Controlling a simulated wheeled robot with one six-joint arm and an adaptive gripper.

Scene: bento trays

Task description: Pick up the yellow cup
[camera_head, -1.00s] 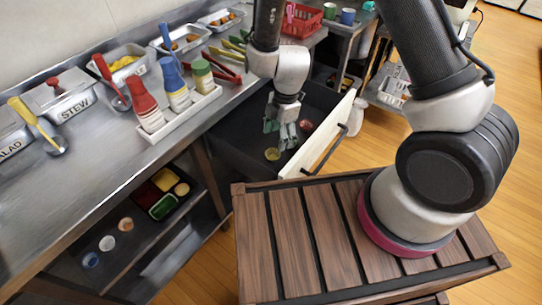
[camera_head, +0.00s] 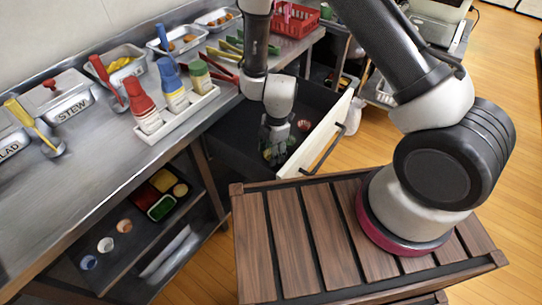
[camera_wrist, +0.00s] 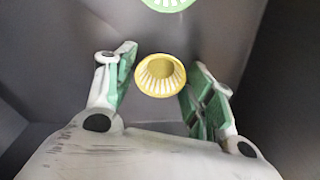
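The yellow cup (camera_wrist: 160,75) stands on the floor of the open dark drawer. My gripper (camera_head: 274,150) is open and empty, reaching down inside the drawer. In the head view my gripper mostly hides the yellow cup.
A pale green cup (camera_wrist: 168,3) stands past the yellow one in the drawer. Drawer walls enclose my gripper. The steel counter (camera_head: 95,150) holds containers and bottles to the left.

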